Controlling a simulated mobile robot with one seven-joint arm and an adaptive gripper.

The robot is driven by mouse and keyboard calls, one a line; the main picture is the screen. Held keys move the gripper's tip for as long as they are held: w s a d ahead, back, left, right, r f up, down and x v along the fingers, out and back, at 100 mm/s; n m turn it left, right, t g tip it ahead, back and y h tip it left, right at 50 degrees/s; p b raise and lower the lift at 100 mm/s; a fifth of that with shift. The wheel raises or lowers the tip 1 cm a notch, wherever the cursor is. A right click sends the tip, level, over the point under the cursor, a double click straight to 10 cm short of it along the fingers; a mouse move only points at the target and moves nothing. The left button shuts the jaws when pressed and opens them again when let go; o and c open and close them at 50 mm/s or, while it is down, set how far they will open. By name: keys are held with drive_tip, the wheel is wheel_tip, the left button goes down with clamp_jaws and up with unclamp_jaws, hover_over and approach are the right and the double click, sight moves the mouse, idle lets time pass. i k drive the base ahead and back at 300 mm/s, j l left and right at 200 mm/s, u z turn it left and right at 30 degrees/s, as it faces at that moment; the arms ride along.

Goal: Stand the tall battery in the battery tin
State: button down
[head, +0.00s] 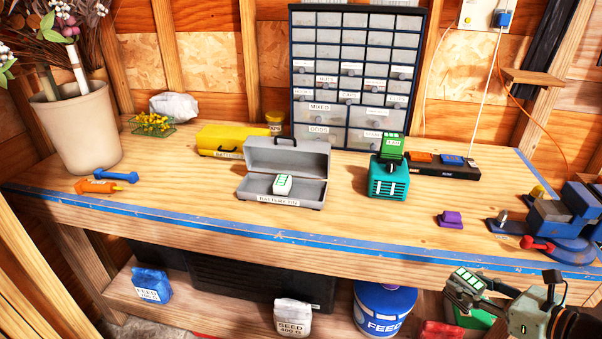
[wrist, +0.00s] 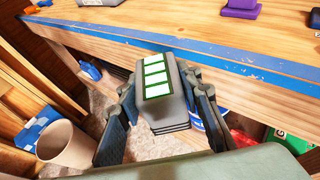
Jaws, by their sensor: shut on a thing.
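My gripper (head: 480,290) is at the lower right in the head view, in front of the bench edge. It is shut on a grey battery (wrist: 156,82) with a row of white bars framed in green; this also shows in the head view (head: 464,287). In the wrist view a finger lies along each side of it. The grey battery tin (head: 254,188) stands open on the bench, left of and beyond my gripper, its lid raised at the back. A small white and green battery (head: 283,184) is inside it.
A teal block with a green top piece (head: 389,182) stands right of the tin. A yellow box (head: 222,139) is behind it. A purple block (head: 450,218) and blue vise (head: 565,220) are farther right. The bench in front of the tin is narrow but clear.

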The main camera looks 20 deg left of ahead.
sight(257, 188)
drive_tip(key=i+u, duration=0.1)
drive_tip(key=u, duration=1.65)
